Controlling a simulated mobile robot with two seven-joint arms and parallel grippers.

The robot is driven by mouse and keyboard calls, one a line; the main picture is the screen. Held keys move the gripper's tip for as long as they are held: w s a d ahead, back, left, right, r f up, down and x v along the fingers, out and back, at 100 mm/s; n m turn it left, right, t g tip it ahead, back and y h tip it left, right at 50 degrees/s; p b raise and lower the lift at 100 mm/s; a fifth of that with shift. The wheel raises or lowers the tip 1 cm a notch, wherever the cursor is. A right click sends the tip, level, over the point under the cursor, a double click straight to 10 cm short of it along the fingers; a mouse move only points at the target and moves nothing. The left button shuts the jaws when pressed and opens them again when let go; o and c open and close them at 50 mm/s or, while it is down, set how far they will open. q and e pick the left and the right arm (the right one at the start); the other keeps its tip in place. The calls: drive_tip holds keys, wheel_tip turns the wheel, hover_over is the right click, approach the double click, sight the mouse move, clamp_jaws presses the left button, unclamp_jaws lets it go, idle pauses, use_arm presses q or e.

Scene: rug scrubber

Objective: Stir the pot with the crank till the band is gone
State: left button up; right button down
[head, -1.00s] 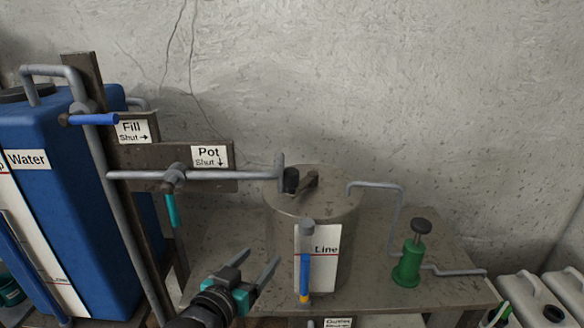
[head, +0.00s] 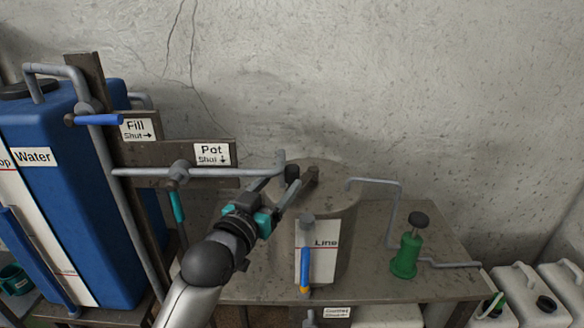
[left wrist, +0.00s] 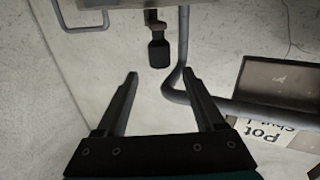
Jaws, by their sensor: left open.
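The grey metal pot (head: 341,222) stands on the bench with a white "Line" label (head: 326,243) on its front. Its crank has a black knob (head: 292,173) above the lid; the knob also shows in the left wrist view (left wrist: 159,54). My left gripper (head: 291,183) is open and empty at the crank. In the left wrist view, the knob lies just beyond and between the open fingertips (left wrist: 159,78), not gripped. A blue upright piece (head: 305,266) with an orange lower end stands before the pot; I cannot tell whether it shows the band. My right gripper is out of view.
A grey pipe (head: 230,172) runs close to the crank, and it shows right of the fingers in the left wrist view (left wrist: 184,50). The blue water tank (head: 60,200) stands left. A green pump (head: 407,256) is on the bench (head: 440,285) at right.

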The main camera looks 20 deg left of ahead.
sight(289, 173)
use_arm(q)
drive_tip(key=shift+w+d, duration=0.15)
drive_tip(key=shift+w, duration=1)
drive_tip(key=shift+w+d, duration=0.2)
drive_tip(key=shift+w, duration=1)
drive_tip(key=shift+w+d, duration=0.15)
drive_tip(key=shift+w, duration=1)
clamp_jaws()
